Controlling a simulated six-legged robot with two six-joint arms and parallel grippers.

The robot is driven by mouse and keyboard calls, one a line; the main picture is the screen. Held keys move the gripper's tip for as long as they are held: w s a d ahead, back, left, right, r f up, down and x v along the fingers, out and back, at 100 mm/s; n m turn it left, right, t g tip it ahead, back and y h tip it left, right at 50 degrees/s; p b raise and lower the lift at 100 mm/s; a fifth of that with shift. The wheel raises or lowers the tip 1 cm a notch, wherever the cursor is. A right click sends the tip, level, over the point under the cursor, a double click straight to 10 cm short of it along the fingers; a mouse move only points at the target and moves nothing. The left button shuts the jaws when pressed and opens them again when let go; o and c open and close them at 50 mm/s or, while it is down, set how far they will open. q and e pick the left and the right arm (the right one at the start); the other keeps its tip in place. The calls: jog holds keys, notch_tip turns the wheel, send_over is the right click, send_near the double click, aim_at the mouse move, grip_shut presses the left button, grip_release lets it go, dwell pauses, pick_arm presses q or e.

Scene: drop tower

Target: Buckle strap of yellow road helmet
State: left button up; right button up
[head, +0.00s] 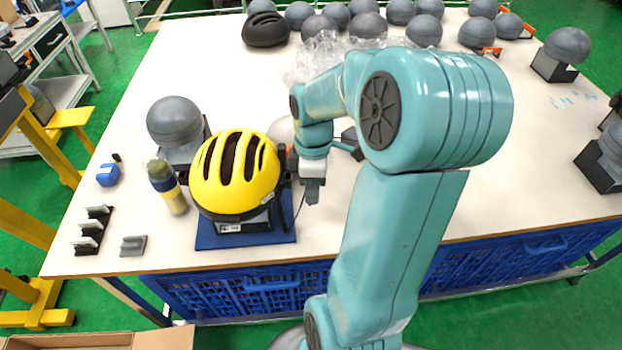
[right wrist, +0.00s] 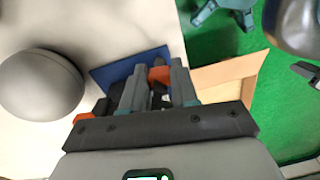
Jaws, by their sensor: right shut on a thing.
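The yellow road helmet (head: 236,172) with dark vents sits on a grey head form on a blue mat (head: 215,238) at the table's front left. My right gripper (head: 285,180) is at the helmet's right side, close against it, where the dark strap hangs. In the right wrist view its two grey fingers (right wrist: 157,88) are shut on a small dark piece, seemingly the strap; its shape is mostly hidden. A thin dark cord hangs below the gripper. Whether the buckle is joined cannot be seen. My left gripper is not in view.
A bare grey head form (head: 175,124) stands behind the helmet. A black helmet (head: 265,30) and several head forms stand at the back. The table's middle left is clear.

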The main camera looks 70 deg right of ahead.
jog(key=a+f+b, duration=0.5)
jog(key=a, duration=0.2)
jog(key=w+a+f+p, duration=0.1)
jog(key=w+a, duration=0.4)
jog(key=w, duration=0.4)
jog(key=w+a, duration=0.5)
jog(key=w, duration=0.4)
jog(key=w+d+r+p, duration=0.1)
jog(key=w+r+p, duration=0.1)
jog(key=w+p, duration=0.8)
jog(key=w+d+r+p, duration=0.1)
jog(key=d+r+p, duration=0.1)
jog(key=d+r, duration=0.1)
jog(key=d+r+p, duration=0.2)
jog(key=d+r, duration=0.1)
jog(key=d, duration=0.3)
jog(key=w+d+r+p, duration=0.1)
jog(key=d+r+p, duration=0.2)
jog(key=d+r, duration=0.1)
jog(key=shift+w+d+r, duration=0.1)
jog(key=shift+w+d, duration=0.25)
jog(key=shift+d, duration=0.3)
jog(key=shift+f+b, duration=0.55)
jog(key=shift+f, duration=0.25)
jog(key=shift+a+f, duration=0.1)
jog(key=shift+f, duration=0.15)
